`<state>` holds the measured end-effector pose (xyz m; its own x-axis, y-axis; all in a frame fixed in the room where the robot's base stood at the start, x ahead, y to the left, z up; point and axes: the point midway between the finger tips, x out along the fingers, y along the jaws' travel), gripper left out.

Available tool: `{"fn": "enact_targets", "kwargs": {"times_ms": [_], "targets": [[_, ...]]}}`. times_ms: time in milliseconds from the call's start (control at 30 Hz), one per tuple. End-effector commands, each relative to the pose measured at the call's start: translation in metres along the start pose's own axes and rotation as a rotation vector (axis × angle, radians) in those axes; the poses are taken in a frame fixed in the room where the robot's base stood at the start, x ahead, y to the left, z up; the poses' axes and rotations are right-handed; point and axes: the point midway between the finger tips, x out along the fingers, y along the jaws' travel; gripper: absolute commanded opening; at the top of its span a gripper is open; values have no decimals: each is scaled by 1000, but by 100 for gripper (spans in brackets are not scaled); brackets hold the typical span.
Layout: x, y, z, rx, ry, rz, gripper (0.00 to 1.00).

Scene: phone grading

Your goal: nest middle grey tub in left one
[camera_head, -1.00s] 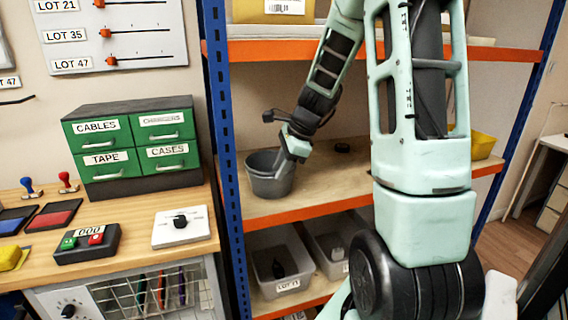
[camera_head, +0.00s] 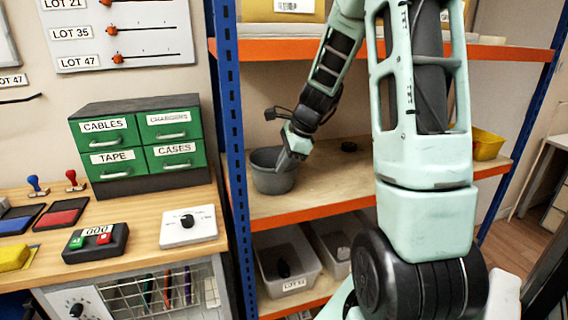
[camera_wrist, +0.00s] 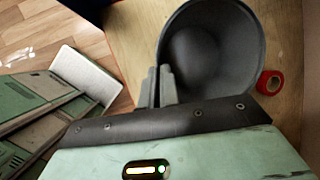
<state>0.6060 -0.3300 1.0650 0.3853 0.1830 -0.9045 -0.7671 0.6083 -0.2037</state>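A dark grey tub (camera_head: 273,176) stands upright on the left part of the middle shelf. It is the only grey tub I can make out, and I cannot tell whether another sits inside or under it. In the wrist view the tub (camera_wrist: 212,50) shows its open mouth and dark inside. My gripper (camera_head: 284,163) reaches down at the tub's right rim. In the wrist view my gripper (camera_wrist: 159,86) has its two fingers close together, one on each side of the rim, seemingly pinching the wall. My arm hides part of the shelf to the right.
A red ring (camera_wrist: 269,82) lies close beside the tub. A small black round thing (camera_head: 349,146) lies right of the tub on the wooden shelf (camera_head: 335,180). A yellow bin (camera_head: 487,146) stands at the right end. The blue post (camera_head: 232,150) is close on the left.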

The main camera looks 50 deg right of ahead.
Motion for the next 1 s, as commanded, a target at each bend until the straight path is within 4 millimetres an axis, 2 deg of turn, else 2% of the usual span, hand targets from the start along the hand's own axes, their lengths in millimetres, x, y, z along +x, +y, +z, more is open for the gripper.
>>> {"fn": "enact_targets", "kwargs": {"times_ms": [333,367,433,467,767,1000], "targets": [[0,-3,1,-2,0,-2,0],[0,-3,1,-2,0,-2,6],[0,-4,1,-3,0,-2,26],[0,-4,1,-3,0,-2,29],[-1,-4,2,-4,0,-3,29],[-12,-10,6,-7,0,-6,29]]}}
